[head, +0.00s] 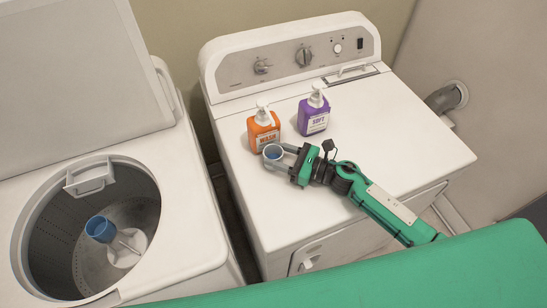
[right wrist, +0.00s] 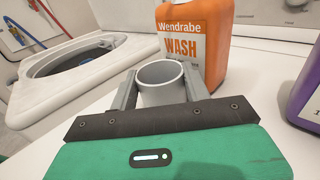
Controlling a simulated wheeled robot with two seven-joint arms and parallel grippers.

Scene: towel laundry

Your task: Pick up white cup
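The white cup (head: 272,153) stands upright at the front left of the dryer top, with a bluish inside in the head view. In the right wrist view the cup (right wrist: 162,84) sits between the two grey fingers of my right gripper (right wrist: 161,92). The fingers lie against its left and right sides, and it looks gripped at or very near the dryer surface. The right gripper also shows in the head view (head: 281,156), reaching in from the right. The lower part of the cup is hidden behind the gripper body in the wrist view. My left gripper is not in view.
An orange WASH bottle (head: 263,132) stands just behind the cup. A purple SOFT bottle (head: 314,116) stands further right on the dryer (head: 400,130). The washer (head: 180,225) at left is open, with a blue cup-shaped piece (head: 100,229) inside its drum. The dryer's right side is clear.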

